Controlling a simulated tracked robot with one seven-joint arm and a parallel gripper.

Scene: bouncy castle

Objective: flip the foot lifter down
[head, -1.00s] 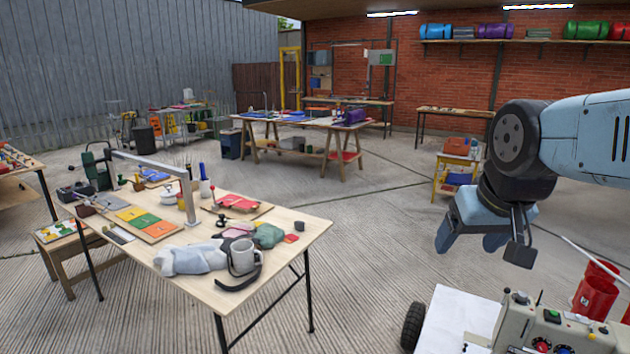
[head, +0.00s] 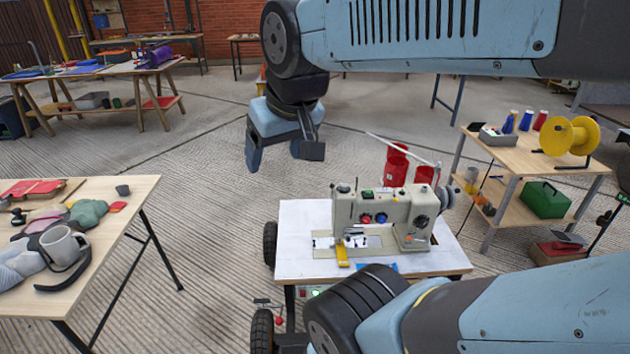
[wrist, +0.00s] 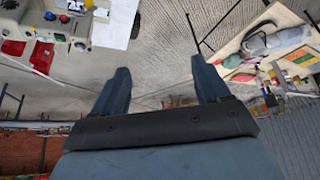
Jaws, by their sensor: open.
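The sewing machine (head: 385,208) is cream-coloured and stands on a white-topped table (head: 300,225) in the middle of the head view. Its foot lifter is too small to make out; the presser foot area is at the machine's left end. The machine also shows inverted at the top left of the wrist view (wrist: 40,20). My gripper (head: 280,158) is open and empty. It hangs in the air above, behind and left of the machine, well apart from it. In the wrist view its two fingers (wrist: 163,85) are spread with nothing between them.
A shelf table (head: 530,160) with a yellow reel (head: 568,136) is at right. Open floor lies between the tables.

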